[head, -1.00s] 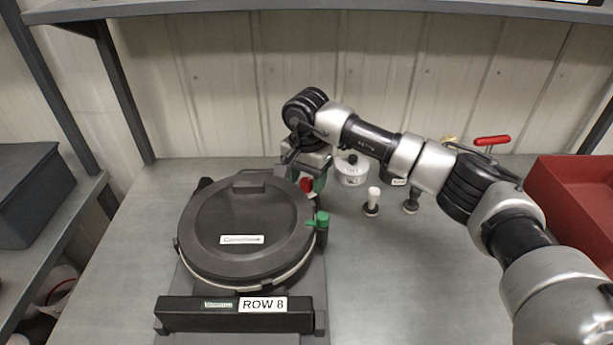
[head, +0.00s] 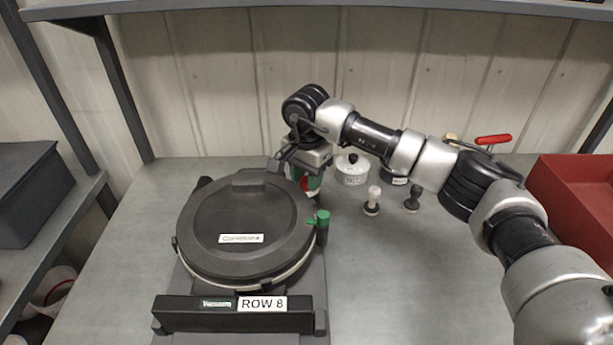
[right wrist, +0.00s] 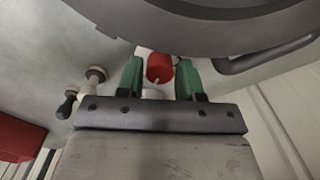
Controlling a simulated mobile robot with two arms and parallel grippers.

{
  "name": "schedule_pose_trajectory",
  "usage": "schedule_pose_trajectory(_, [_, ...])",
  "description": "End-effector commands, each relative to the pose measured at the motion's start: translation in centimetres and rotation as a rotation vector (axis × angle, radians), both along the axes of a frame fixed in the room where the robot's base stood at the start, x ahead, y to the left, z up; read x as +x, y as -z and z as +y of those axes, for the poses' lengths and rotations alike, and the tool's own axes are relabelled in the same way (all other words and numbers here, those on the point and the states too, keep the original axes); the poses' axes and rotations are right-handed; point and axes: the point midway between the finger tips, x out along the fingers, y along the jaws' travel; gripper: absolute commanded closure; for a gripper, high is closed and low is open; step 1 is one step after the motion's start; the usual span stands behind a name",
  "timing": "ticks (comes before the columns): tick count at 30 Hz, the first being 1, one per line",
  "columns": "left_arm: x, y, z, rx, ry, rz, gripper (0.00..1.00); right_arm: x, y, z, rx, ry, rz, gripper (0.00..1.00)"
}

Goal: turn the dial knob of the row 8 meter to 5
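The row 8 meter (head: 245,225) is a round black lidded unit with a "ROW 8" label (head: 263,303) on its front bar. My right gripper (head: 310,183) is at the meter's back right, pointing down. In the right wrist view its green fingers (right wrist: 159,70) are open, one on each side of a red knob (right wrist: 158,68) beside the meter's dark rim, with narrow gaps. In the head view the gripper hides most of this knob. No dial scale or number is readable. My left gripper is out of view.
A white lidded pot (head: 351,170) and small upright plungers, one pale-topped (head: 373,200) and one dark (head: 412,198), stand right of the meter. A red-handled tool (head: 492,139) and a red bin (head: 575,195) are farther right. The front right bench is clear.

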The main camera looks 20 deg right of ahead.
Motion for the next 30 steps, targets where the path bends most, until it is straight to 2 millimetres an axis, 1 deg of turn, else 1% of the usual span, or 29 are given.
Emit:
schedule_pose_trajectory(1, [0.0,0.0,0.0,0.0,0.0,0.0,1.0,0.0,0.0,0.0,0.0,0.0,0.0,0.56])
schedule_pose_trajectory(3, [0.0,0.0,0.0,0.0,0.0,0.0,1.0,0.0,0.0,0.0,0.0,0.0,0.0,0.45])
schedule_pose_trajectory(11, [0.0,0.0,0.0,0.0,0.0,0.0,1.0,0.0,0.0,0.0,0.0,-0.001,0.0,0.45])
schedule_pose_trajectory(14, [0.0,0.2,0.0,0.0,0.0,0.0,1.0,0.0,-0.5,0.0,0.001,-0.001,-0.001,0.45])
schedule_pose_trajectory(17, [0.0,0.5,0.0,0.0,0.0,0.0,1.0,0.1,-1.8,0.0,0.0,-0.001,-0.004,0.45])
schedule_pose_trajectory(24, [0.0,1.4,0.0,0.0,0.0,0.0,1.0,0.1,-6.6,0.0,-0.001,-0.001,-0.004,0.45])
schedule_pose_trajectory(27, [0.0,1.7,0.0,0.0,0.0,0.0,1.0,0.0,-8.4,0.0,0.0,-0.002,-0.004,0.45])
schedule_pose_trajectory(30, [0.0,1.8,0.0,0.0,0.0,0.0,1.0,0.1,-9.7,0.0,0.0,-0.001,-0.002,0.45])
